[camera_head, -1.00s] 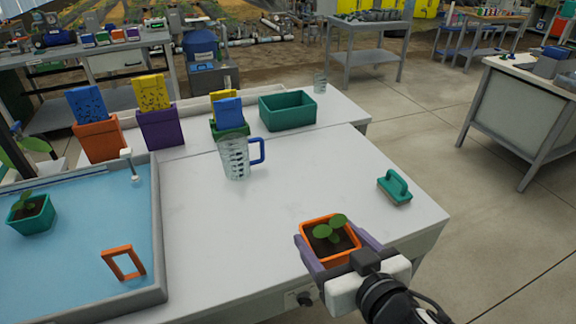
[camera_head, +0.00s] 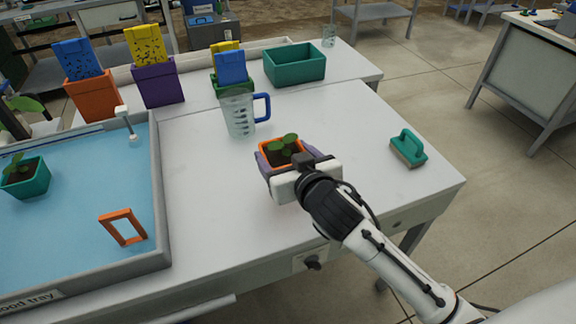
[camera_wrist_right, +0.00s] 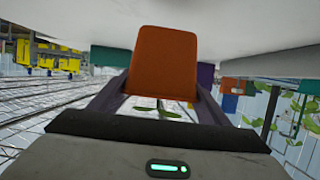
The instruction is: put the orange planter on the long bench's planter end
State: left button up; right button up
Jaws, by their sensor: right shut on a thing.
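The orange planter (camera_head: 282,156), a small square pot with dark soil and a green seedling, is upright in the head view. My right gripper (camera_head: 285,163) is shut on it, its purple fingers on either side. The planter also fills the middle of the right wrist view (camera_wrist_right: 163,62), upside down there, between the fingers. It is over the front part of the white bench (camera_head: 210,190); whether its base touches the top is hidden. No marking shows which part is the planter end. My left gripper is out of view.
A clear jug (camera_head: 238,117) with a blue handle stands just behind the planter. A green brush (camera_head: 408,148) lies to the right. The flood tray (camera_head: 160,200) is at left, holding a teal planter (camera_head: 27,180) and an orange frame (camera_head: 122,228). A green bin (camera_head: 295,66) stands behind.

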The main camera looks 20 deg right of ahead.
jog(key=shift+f+b, duration=0.3)
jog(key=shift+f, duration=1.8)
jog(key=shift+f, duration=0.2)
jog(key=o, duration=1.2)
jog(key=shift+r, duration=0.1)
jog(key=shift+s+r, duration=0.1)
jog(key=shift+s, duration=0.05)
jog(key=v, duration=1.1)
jog(key=shift+s, duration=0.3)
jog(key=shift+r, duration=0.1)
